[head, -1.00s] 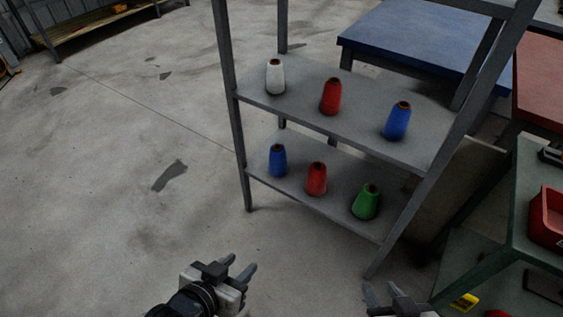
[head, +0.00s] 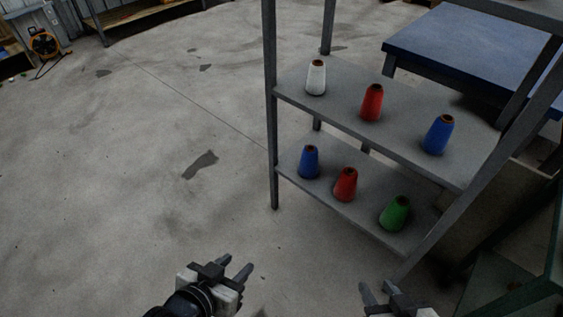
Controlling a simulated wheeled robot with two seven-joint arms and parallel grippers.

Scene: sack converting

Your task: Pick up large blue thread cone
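A blue thread cone (head: 438,134) stands upright at the right of the upper visible shelf (head: 400,137). Another blue cone (head: 309,161) stands at the left of the lower shelf (head: 372,215). The upper one looks somewhat larger, but exact sizes are hard to judge. My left gripper (head: 236,268) is open and empty, in front of the rack and low in the view. My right gripper (head: 379,292) is at the bottom edge, its two fingers apart and nothing between them. Both are well short of the cones.
A white cone (head: 316,78) and a red cone (head: 372,103) share the upper shelf. A red cone (head: 345,184) and a green cone (head: 394,213) share the lower one. Grey rack posts (head: 271,120) frame the shelves. A blue table (head: 470,48) stands behind. Floor at left is clear.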

